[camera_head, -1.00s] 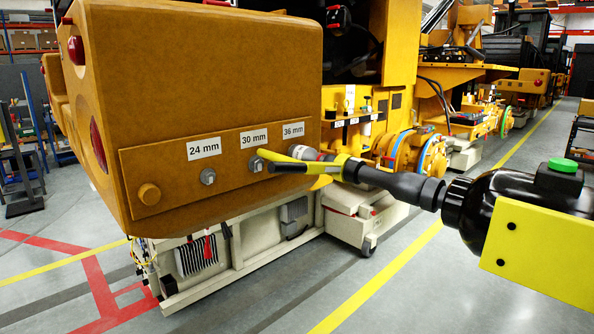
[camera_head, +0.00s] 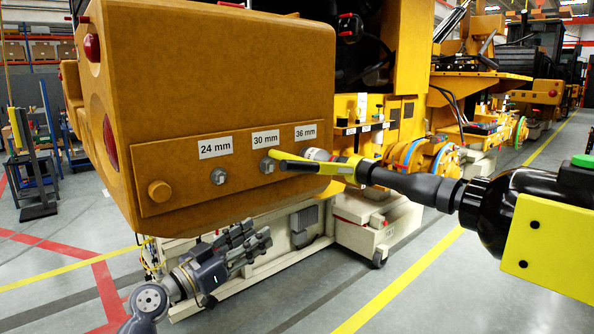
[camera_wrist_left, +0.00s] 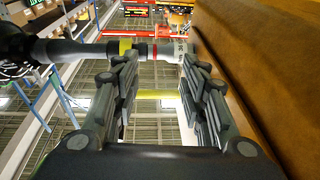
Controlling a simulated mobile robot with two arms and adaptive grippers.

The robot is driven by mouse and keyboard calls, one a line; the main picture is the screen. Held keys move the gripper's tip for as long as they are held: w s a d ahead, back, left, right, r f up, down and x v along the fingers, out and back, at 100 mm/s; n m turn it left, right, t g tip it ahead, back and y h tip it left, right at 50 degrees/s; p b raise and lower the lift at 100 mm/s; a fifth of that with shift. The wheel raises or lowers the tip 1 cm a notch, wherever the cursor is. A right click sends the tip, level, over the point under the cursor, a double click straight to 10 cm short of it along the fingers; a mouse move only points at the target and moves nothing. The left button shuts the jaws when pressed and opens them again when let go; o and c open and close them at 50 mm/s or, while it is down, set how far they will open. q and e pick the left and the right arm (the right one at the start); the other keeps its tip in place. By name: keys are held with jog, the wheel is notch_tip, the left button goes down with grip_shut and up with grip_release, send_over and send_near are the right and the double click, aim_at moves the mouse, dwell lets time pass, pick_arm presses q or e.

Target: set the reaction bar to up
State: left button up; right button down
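The reaction bar (camera_head: 300,164) is a yellow and black arm on the nose of the black nutrunner (camera_head: 420,185). In the head view it points left, about level, with its tip near the 30 mm bolt (camera_head: 267,165). The nutrunner's socket (camera_head: 318,154) is at the 36 mm position (camera_head: 306,133); the bolt there is hidden. My left gripper (camera_head: 258,240) is below and left of the bar, open and empty, apart from it. In the left wrist view its fingers (camera_wrist_left: 155,75) are spread, with the nutrunner's nose (camera_wrist_left: 165,50) beyond them. My right gripper is not in view.
The nutrunner's yellow box (camera_head: 555,250) is at right. Grey floor (camera_head: 440,290) is clear in front.

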aim_at(297, 165)
pick_arm(q)
jog(key=s+d+r+m+g+h, duration=0.2)
jog(key=s+r+m+h, duration=0.35)
jog(key=r, duration=0.75)
jog(key=shift+n+t+y, duration=0.3)
jog(key=shift+n+y, duration=0.15)
jog(key=shift+y, duration=0.1)
jog(key=p+x, duration=0.5)
jog(key=x, duration=0.4)
jog(key=shift+s+d, duration=0.15)
jog(key=shift+d, duration=0.05)
jog(key=shift+w+d, duration=0.4)
jog(key=shift+d, duration=0.05)
grip_shut()
